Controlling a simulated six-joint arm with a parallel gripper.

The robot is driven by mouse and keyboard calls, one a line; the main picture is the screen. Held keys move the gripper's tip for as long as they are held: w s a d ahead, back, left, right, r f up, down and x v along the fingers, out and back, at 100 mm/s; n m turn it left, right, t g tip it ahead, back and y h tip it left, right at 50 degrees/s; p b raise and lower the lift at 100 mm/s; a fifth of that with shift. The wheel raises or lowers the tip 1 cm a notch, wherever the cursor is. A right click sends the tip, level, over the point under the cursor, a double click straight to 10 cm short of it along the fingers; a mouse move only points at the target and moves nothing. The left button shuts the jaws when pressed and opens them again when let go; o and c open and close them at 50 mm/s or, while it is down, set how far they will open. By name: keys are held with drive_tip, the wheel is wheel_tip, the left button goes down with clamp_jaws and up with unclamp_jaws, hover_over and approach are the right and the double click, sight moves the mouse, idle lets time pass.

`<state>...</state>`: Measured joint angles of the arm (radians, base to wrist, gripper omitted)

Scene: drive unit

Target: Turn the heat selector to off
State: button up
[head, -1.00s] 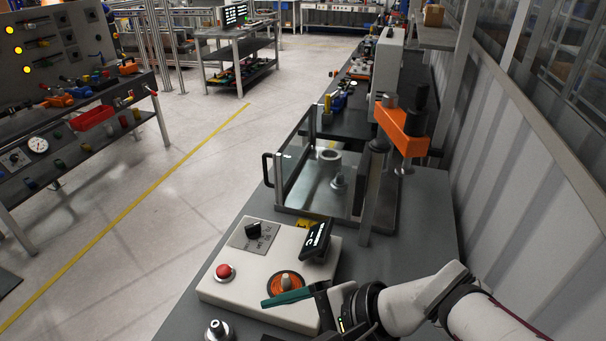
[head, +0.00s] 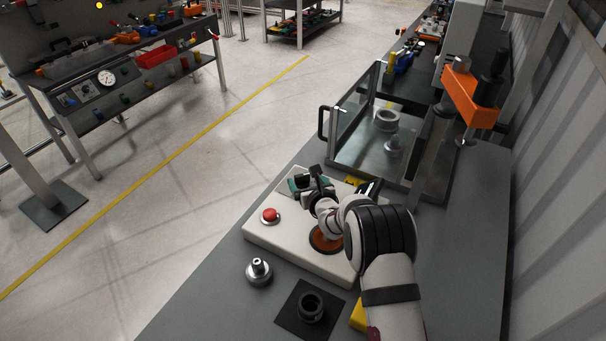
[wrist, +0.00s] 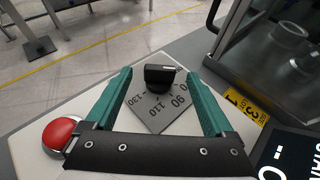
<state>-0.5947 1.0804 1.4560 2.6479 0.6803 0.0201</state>
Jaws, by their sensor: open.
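The heat selector is a black knob (wrist: 160,75) on a grey plate (wrist: 152,113) marked 130, 110, 90 and a partly hidden number. Its grip lies roughly crosswise in the wrist view, with a pale mark towards its right end. My gripper (wrist: 159,78) is open, with one teal finger on each side of the knob and visible gaps between. I cannot tell how deep the fingertips reach. In the head view my gripper (head: 305,183) is over the far left of the white control box (head: 290,246) and hides the knob.
A red push button (head: 269,215) sits on the box, left of my gripper. An orange dial (head: 322,240) is partly under my arm. A dark display (wrist: 285,153) stands at the right. A glass-sided press guard (head: 352,115) stands behind the box.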

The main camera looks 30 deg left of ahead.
sight(302, 175)
drive_tip(key=shift+x, duration=2.25)
drive_tip(key=shift+r, duration=0.1)
drive_tip(key=c, duration=1.4)
